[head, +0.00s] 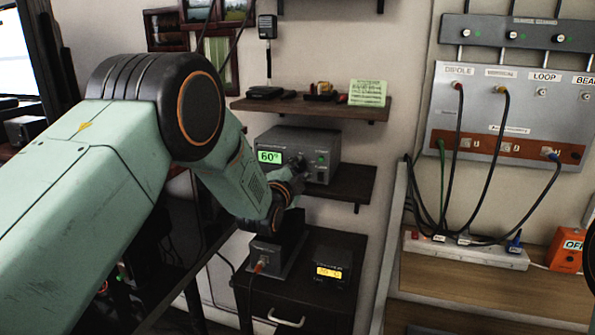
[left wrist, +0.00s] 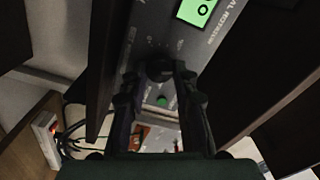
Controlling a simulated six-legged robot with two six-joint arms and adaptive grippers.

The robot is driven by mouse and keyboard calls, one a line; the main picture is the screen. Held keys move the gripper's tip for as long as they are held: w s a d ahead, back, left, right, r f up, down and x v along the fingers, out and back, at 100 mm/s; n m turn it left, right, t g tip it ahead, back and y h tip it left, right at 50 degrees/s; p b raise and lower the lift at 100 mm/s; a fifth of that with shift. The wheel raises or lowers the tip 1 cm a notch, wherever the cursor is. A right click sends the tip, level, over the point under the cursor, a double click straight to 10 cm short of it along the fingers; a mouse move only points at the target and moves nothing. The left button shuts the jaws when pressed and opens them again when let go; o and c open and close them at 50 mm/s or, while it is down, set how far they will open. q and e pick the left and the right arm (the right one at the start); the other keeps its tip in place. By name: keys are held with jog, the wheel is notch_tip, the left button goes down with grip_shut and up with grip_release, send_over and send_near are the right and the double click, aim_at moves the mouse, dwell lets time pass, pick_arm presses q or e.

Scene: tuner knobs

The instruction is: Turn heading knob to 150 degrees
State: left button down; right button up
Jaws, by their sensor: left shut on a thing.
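The grey rotator box (head: 285,145) stands on a wall shelf in the head view, and its green display (head: 270,156) reads about 60°. In the left wrist view the box face (left wrist: 200,60) appears tilted, with part of the green display (left wrist: 196,10) at the top. The dark round heading knob (left wrist: 160,69) sits on that face. My left gripper (left wrist: 164,80) is shut on the knob, one finger on each side. In the head view my left gripper (head: 296,172) is at the front of the box and hides the knob.
Small items sit on the upper shelf (head: 310,107). A smaller box with a yellow display (head: 330,273) stands on the dark cabinet below. An antenna panel (head: 510,115) with hanging cables is at the right. A green button (left wrist: 162,100) is near the knob.

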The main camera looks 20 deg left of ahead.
pick_arm(q)
jog(key=c, duration=1)
grip_release()
jog(key=shift+s, duration=0.1)
jog(key=s, duration=1.2)
jog(key=shift+a, duration=0.2)
jog(key=shift+w, duration=0.1)
